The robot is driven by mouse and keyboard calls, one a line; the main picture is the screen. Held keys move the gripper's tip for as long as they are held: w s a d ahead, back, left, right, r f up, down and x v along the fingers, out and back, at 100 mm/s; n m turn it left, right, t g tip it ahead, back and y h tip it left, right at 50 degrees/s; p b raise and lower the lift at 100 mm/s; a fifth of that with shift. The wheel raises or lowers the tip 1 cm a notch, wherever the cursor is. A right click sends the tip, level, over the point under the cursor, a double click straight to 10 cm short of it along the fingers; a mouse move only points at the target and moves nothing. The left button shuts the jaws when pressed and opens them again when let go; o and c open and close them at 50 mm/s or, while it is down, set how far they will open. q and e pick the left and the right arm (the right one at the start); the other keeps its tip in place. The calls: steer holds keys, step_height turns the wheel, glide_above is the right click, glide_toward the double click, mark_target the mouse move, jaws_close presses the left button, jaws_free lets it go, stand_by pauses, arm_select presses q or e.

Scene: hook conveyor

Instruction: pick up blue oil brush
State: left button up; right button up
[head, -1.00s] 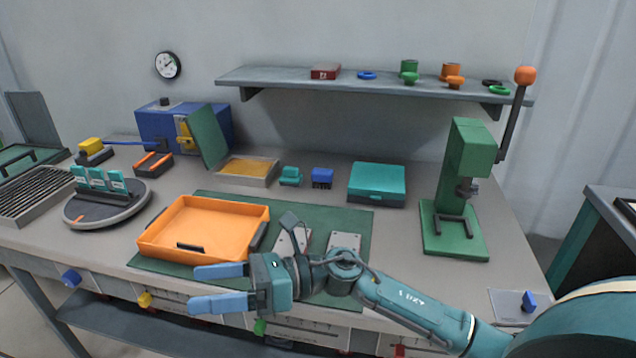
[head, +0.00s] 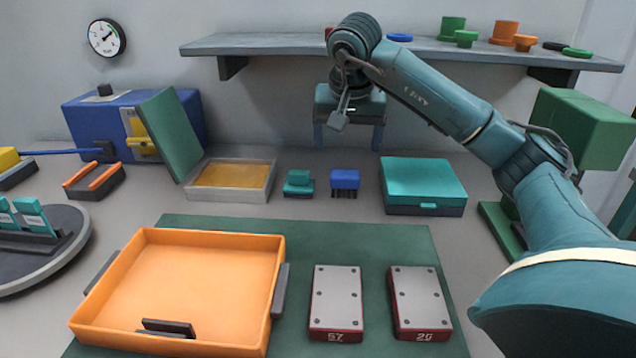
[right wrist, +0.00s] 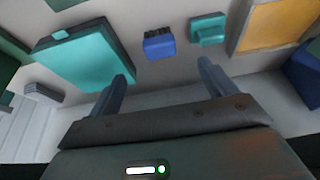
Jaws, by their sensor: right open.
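The blue oil brush (head: 345,181) is a small blue block with dark bristles, standing on the grey bench behind the green mat. My right gripper (head: 348,142) is open and empty, fingers pointing down, above and apparently behind the brush in the head view. In the right wrist view the brush (right wrist: 159,45) lies beyond the fingertips, between the two fingers (right wrist: 163,72), not touched by them. My left gripper is not in view.
A teal block (head: 299,184) stands close left of the brush, and a teal box (head: 423,183) to its right. The wall shelf (head: 290,44) is close to my raised right arm. An orange tray (head: 180,285) and two grey-topped plates (head: 337,300) are in front.

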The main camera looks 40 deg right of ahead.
mark_target(346, 174)
steer(key=b+x, duration=0.1)
steer(key=x, duration=0.6)
steer(key=shift+w+d+f, duration=0.15)
steer(key=shift+w+f, duration=0.05)
steer(key=shift+f, duration=0.05)
steer(key=shift+d+b+x, duration=0.2)
steer(key=shift+b+x, duration=0.1)
steer(key=shift+x, duration=2.65)
steer(key=shift+r, duration=0.15)
steer(key=shift+c, duration=0.4)
steer(key=c, duration=1)
step_height(346, 174, up, 10)
steer(key=shift+r+p, duration=0.1)
steer(key=shift+p, duration=0.65)
